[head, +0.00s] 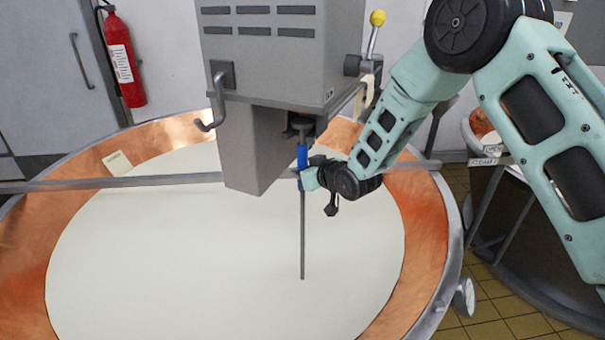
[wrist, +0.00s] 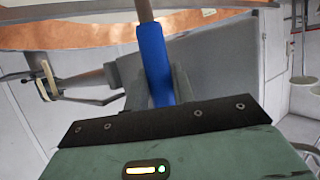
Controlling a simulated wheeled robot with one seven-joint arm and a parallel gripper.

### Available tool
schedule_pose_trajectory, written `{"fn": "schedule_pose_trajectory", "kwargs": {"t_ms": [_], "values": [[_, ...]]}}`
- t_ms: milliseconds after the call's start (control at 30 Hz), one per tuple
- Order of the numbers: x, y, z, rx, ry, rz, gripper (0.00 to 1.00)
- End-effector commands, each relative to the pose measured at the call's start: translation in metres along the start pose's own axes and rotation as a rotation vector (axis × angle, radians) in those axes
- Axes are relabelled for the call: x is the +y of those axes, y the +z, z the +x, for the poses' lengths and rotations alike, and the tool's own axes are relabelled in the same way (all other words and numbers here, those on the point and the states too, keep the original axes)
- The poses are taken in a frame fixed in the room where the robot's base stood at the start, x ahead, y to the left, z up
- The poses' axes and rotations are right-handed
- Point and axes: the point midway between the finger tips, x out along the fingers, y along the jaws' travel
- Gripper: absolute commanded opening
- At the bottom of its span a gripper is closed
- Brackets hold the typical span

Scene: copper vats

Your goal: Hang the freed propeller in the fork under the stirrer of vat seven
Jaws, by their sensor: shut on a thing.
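The propeller shows as a thin dark upright rod (head: 303,235) with a blue sleeve (head: 303,157). My gripper (head: 307,180) is shut on the propeller at the blue sleeve, which also fills the middle of the wrist view (wrist: 154,62). The rod hangs down over the white liquid; I cannot tell whether its lower end dips in. The stirrer (head: 265,62) is a grey box above the vat (head: 425,225). A dark fitting (head: 301,124) under it, probably the fork, is right above the sleeve. I cannot tell whether the two touch.
A grey bar (head: 120,182) crosses the vat behind the rod. A grey housing (head: 255,150) hangs close left of the sleeve. A yellow-knobbed lever (head: 376,22) stands on the stirrer's right. Another vat (head: 485,135) is at the right, a fire extinguisher (head: 122,60) at the back left.

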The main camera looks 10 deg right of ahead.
Motion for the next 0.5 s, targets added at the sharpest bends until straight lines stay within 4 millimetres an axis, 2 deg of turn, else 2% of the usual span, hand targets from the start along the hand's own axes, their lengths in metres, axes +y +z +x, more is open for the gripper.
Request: {"fn": "schedule_pose_trajectory", "kwargs": {"t_ms": [500], "values": [[0.012,-0.004,0.006,0.004,0.001,-0.001,0.00]]}}
